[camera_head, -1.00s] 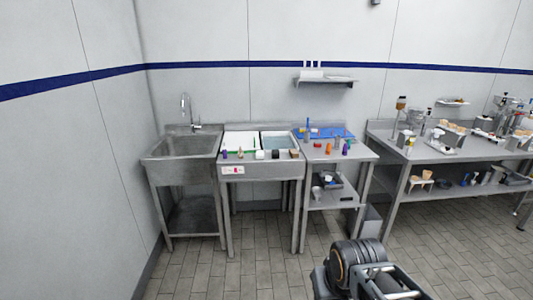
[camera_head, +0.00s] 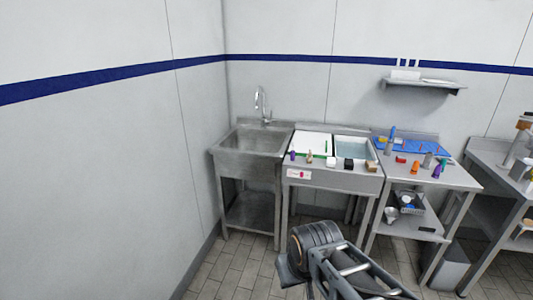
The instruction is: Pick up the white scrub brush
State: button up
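A small white block-like thing (camera_head: 331,162) sits on the front ledge of the middle steel unit, between a tan item and a black block. It may be the white scrub brush, but it is too small here to tell its bristles or handle. My arm shows at the bottom centre, in front of the units and well short of the ledge. My gripper's fingers are not visible.
A steel sink (camera_head: 250,140) with a tap stands at the left in the corner. A table (camera_head: 455,180) with a blue mat (camera_head: 425,149) and several coloured items stands right of the middle unit. Tiled floor (camera_head: 240,265) is clear in front.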

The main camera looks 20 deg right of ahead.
aim_at(310, 155)
jog(key=u, duration=0.45)
jog(key=i, duration=2.2)
jog(key=z, duration=1.4)
jog(key=i, duration=0.85)
jog(key=z, duration=0.85)
